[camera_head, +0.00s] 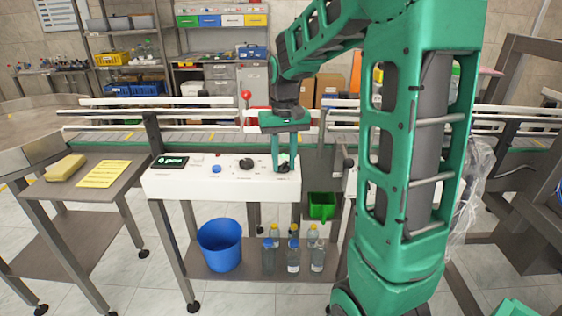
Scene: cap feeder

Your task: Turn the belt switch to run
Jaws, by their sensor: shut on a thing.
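The white control panel (222,186) stands in front of the conveyor. Its sloped top carries a small dark display (172,162), a blue button (216,169), a black round knob (246,163) and a further dark knob (284,167) at the right end. My gripper (284,163) points down at the right end of the panel, with its green fingers around this right knob and shut on it. The fingers partly hide the knob, so its pointing direction cannot be read. Which knob is the belt switch cannot be read from any label.
A red-balled lever (246,95) rises behind the panel. The conveyor belt (210,137) runs behind it. Below are a blue bucket (219,245), several bottles (292,254) and a green bin (322,205). A side table (110,205) at left holds a yellow sponge-like block (65,167) and yellow sheet (103,174).

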